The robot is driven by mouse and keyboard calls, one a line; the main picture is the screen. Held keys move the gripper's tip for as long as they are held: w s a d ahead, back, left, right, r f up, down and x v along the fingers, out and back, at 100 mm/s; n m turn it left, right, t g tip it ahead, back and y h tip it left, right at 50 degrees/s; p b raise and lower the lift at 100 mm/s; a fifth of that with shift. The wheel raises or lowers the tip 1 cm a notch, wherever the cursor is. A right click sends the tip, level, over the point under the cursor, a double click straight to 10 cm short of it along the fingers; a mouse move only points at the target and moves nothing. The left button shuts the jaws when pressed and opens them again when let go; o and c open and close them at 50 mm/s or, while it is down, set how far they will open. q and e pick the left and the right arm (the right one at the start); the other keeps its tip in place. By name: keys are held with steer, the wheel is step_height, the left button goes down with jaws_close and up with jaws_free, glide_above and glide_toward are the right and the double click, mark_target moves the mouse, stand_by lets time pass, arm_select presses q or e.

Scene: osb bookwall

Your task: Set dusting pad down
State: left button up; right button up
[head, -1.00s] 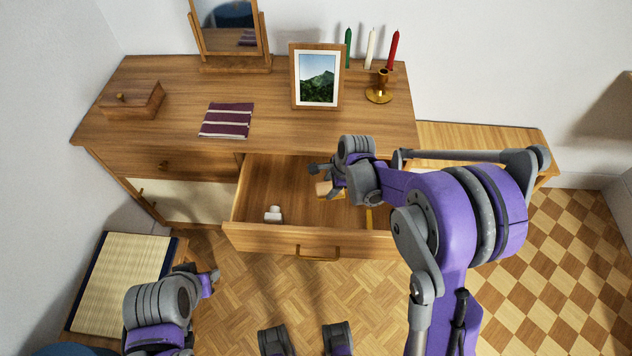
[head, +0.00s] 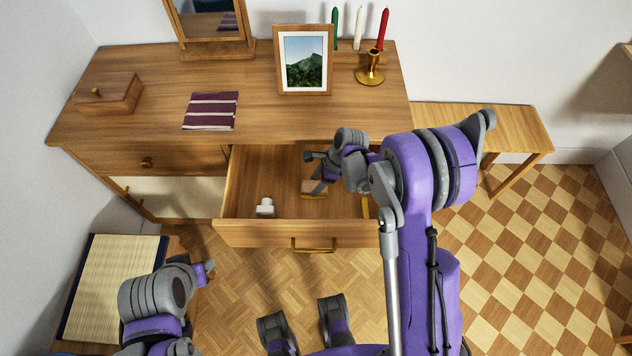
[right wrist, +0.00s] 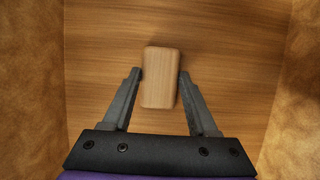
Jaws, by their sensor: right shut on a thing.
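The dusting pad, a small light-wood block (head: 313,188), is inside the open drawer (head: 275,233) of the wooden dresser. In the right wrist view the block (right wrist: 160,75) lies between the two finger ends, over the drawer's wooden floor (right wrist: 230,60). My right gripper (head: 315,172) reaches down into the drawer and is shut on the block. I cannot tell whether the block's underside touches the floor. My left gripper (head: 206,271) is low at the left, away from the drawer, and its fingers are too small to read.
A small white item (head: 265,207) and a yellow strip (head: 366,206) are in the drawer. On the dresser top stand a lidded box (head: 108,95), striped cloth (head: 211,111), mirror (head: 208,22), framed picture (head: 303,62), candles and a brass holder (head: 370,68). A mat-topped stand (head: 110,290) is at left.

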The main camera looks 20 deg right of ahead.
steer(key=o, duration=1.2)
steer(key=p+v, duration=0.1)
steer(key=v, duration=1.1)
steer(key=s+r+n+t+h, duration=0.1)
steer(key=s+r+n, duration=0.2)
steer(key=s+n, duration=0.4)
steer(key=s+r+n+t+h, duration=0.1)
steer(key=s+r+n+h, duration=0.1)
steer(key=s+n, duration=0.5)
steer(key=s+r+n+t+h, duration=0.1)
steer(key=s+r+n, duration=0.2)
steer(key=s+n, duration=0.4)
steer(key=shift+s+a+r+t, duration=0.1)
steer(key=shift+a+r+t, duration=0.25)
steer(key=shift+t, duration=0.05)
